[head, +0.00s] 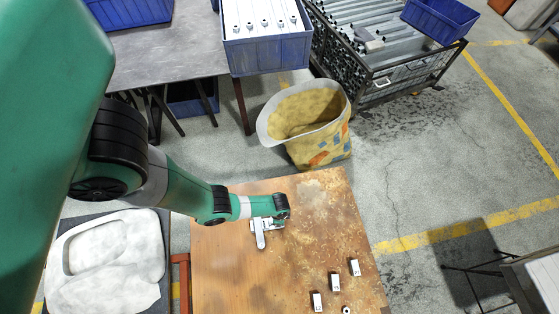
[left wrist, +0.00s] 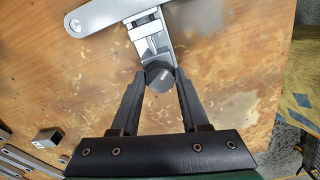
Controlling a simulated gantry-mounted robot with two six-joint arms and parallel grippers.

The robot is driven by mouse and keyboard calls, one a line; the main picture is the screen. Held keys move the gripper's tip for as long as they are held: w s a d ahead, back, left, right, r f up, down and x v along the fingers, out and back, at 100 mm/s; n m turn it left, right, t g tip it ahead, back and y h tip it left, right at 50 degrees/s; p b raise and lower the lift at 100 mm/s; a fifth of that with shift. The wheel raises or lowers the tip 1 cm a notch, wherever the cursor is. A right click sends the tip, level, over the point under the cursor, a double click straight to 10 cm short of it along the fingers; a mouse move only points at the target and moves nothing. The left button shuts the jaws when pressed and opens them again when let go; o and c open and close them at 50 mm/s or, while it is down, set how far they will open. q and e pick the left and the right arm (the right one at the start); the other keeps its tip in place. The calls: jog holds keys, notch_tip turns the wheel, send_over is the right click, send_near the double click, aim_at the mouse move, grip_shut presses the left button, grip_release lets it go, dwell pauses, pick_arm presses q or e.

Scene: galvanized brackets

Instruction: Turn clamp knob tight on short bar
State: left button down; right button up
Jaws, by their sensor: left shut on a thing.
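The clamp knob (left wrist: 160,77) is a dark grey round knob with a light index line, seen in the left wrist view at the end of a metal clamp (left wrist: 152,42). My left gripper (left wrist: 161,80) is shut on the knob, one finger on each side. The clamp sits on the short bar (left wrist: 110,17), a flat silver bar with a hole near its rounded end. In the head view the bar (head: 260,236) lies on the wooden table, and my left wrist hides the knob. My right gripper is in neither view.
The wooden table (head: 240,277) carries several small metal blocks (head: 335,281) near its front right. A yellow sack (head: 318,153) stands behind it. A blue bin (head: 268,52) and a wire crate (head: 400,77) stand farther back. The table's middle is clear.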

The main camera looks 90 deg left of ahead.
pick_arm(q)
jog(key=m, duration=0.8)
jog(key=shift+c, duration=2.4)
grip_release()
jog(key=n, duration=0.9)
jog(key=shift+n, duration=0.3)
jog(key=n, duration=0.8)
